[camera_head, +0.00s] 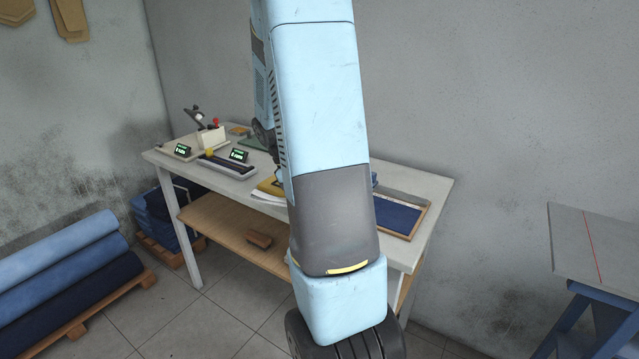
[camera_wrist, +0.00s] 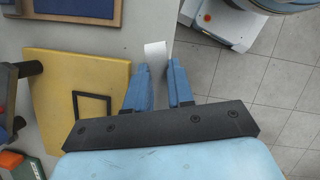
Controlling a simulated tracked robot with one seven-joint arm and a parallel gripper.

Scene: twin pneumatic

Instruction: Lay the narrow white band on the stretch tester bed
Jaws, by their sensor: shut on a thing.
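The narrow white band (camera_wrist: 155,52) shows in the wrist view as a short pale strip at the fingertips of my gripper (camera_wrist: 158,68). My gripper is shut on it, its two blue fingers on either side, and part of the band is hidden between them. The grip is over the table's edge, with floor showing to the right. In the head view, my arm hides the gripper and band. A long dark bed with a green display (camera_head: 228,166) lies on the white table; it looks like the stretch tester bed. A second green display (camera_head: 181,150) stands left of it.
The white table (camera_head: 420,186) also bears a wood-framed tray with dark blue cloth (camera_head: 397,216). A yellow board (camera_wrist: 50,75) with a black frame (camera_wrist: 92,106) lies left of my fingers. Fabric rolls (camera_head: 70,262) are at left. A grey-topped stand (camera_head: 580,245) is at right.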

